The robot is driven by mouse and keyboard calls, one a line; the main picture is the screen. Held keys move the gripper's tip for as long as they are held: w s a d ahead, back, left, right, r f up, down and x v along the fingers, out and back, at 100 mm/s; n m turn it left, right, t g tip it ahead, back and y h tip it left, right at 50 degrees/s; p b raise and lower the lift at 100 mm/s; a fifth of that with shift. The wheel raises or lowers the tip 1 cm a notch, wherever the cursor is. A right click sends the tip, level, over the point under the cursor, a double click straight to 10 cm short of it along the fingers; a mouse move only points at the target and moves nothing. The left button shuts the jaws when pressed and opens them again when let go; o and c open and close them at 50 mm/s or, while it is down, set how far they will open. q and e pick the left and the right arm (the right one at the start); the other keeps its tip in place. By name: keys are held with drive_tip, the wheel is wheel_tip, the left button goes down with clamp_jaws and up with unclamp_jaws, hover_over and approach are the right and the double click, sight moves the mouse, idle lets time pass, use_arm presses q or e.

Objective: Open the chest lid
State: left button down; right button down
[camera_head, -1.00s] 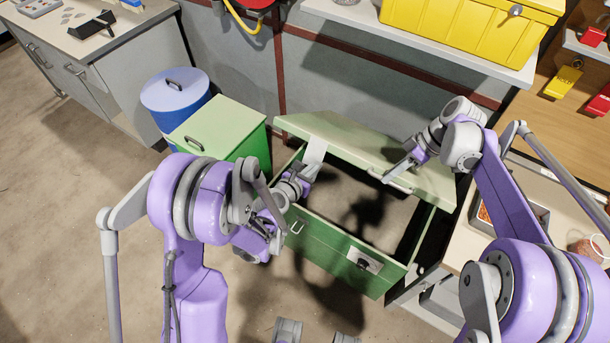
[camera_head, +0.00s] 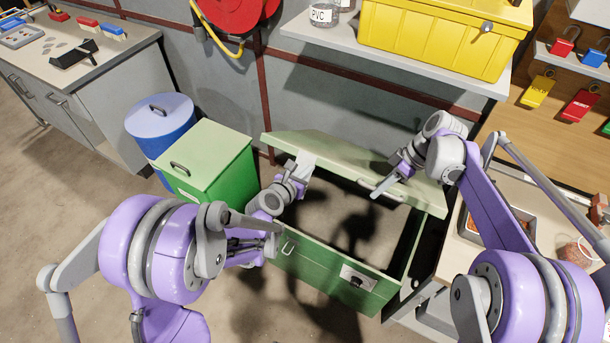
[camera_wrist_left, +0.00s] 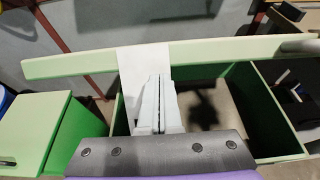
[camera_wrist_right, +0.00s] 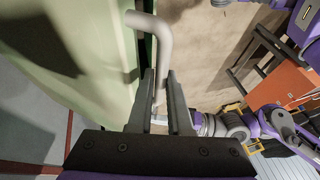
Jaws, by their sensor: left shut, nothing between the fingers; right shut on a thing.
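The green chest (camera_head: 315,272) stands on the floor with its light green lid (camera_head: 335,156) raised and tilted back, so its inside shows. The lid also spans the left wrist view (camera_wrist_left: 85,63). My right gripper (camera_head: 381,188) is shut on the lid handle (camera_wrist_right: 152,42) at the lid's edge. My left gripper (camera_wrist_left: 157,105) is shut and empty over the left side of the chest opening, by a pale strip (camera_wrist_left: 143,62) on the lid; I cannot tell whether it touches. A latch plate (camera_head: 357,279) sits on the chest front.
A lidded green bin (camera_head: 205,165) and a blue drum (camera_head: 160,125) stand left of the chest. A shelf with a yellow box (camera_head: 440,38) is above and behind it. A workbench (camera_head: 455,245) is close on the right. Floor is free at the left.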

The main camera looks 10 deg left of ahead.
use_arm(q)
drive_tip(key=shift+w+d+r, duration=0.1)
drive_tip(key=shift+w, duration=0.25)
use_arm(e)
drive_tip(key=shift+s+a+f, duration=0.1)
drive_tip(key=shift+s+a, duration=0.05)
drive_tip(key=shift+s, duration=0.05)
drive_tip(key=c, duration=0.8)
unclamp_jaws()
drive_tip(key=shift+c, duration=0.2)
use_arm(q)
drive_tip(key=shift+s, duration=0.15)
